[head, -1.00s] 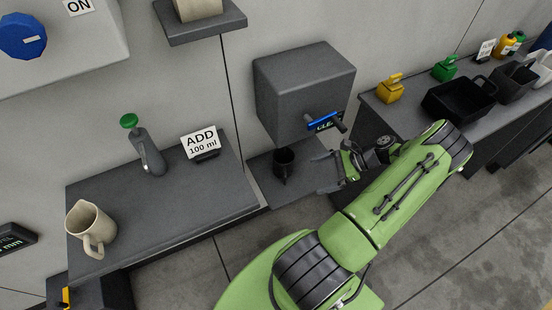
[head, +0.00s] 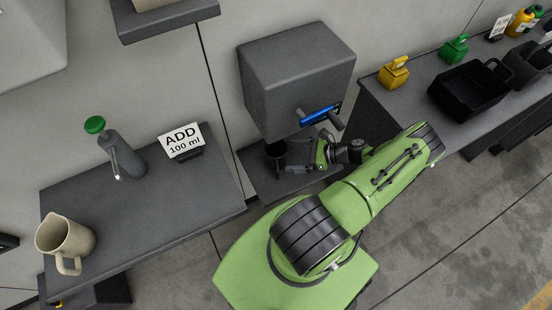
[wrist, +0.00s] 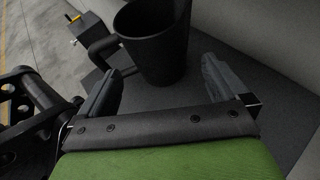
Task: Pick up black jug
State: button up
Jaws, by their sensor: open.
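The black jug (head: 275,156) stands upright on a low dark shelf (head: 262,190) under a grey box-shaped dispenser. In the wrist view the jug (wrist: 158,45) is at the top centre, with its handle (wrist: 103,55) pointing left. My gripper (head: 297,155) is open, just right of the jug in the head view. In the wrist view its two fingers (wrist: 160,88) are apart, and the jug lies ahead of and between them. I see no clear contact with the jug; the jug's far side is hidden.
The grey dispenser (head: 297,80) with a blue-handled tap (head: 320,114) hangs close above my gripper. A black bin (head: 468,88) and yellow container (head: 394,73) are on the right counter.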

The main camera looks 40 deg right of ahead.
aim_at(276, 161)
jog(key=x, duration=0.5)
jog(key=shift+w+a+f+b, duration=0.1)
jog(key=shift+w+a+b, duration=0.15)
jog(key=shift+a+b, duration=0.1)
jog(key=c, duration=1)
jog(key=shift+c, duration=0.3)
